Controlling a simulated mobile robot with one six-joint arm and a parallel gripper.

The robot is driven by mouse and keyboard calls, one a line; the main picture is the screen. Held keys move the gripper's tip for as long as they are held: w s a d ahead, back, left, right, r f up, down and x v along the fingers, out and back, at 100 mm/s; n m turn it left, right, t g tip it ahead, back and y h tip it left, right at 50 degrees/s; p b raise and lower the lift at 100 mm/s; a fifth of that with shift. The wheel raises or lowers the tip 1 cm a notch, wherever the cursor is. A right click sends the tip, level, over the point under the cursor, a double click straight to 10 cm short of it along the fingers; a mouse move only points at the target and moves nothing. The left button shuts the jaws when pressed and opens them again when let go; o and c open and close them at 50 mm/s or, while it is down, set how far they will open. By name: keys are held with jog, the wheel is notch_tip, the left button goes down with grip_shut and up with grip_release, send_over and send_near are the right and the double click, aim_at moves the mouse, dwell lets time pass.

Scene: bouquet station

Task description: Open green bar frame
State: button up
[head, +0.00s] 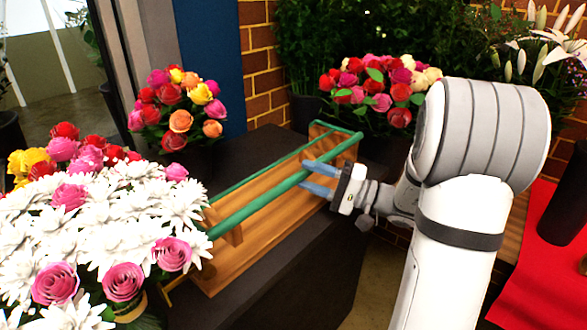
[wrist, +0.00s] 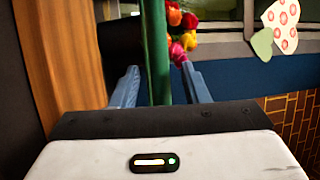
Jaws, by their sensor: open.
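The green bar frame (head: 262,203) has two long green bars joined by a short green bar at the far right end. It lies along a wooden box (head: 262,237) on a dark counter. My gripper (head: 310,176) is at the right part of the near bar, with its blue fingers pointing left. In the wrist view the green bar (wrist: 156,55) runs between the two open fingers of my gripper (wrist: 160,88), with a gap on each side. The left end of the frame is partly hidden by white flowers.
A large bouquet of white flowers and pink roses (head: 95,220) stands at the front left. Colourful rose bunches stand behind the box, at left (head: 178,105) and right (head: 380,85). A brick wall (head: 262,70) is behind. A red cloth (head: 535,260) lies at right.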

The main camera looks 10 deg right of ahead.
aim_at(275, 164)
jog(key=shift+x, duration=2)
jog(key=shift+w, duration=0.1)
jog(key=shift+c, duration=0.3)
grip_shut()
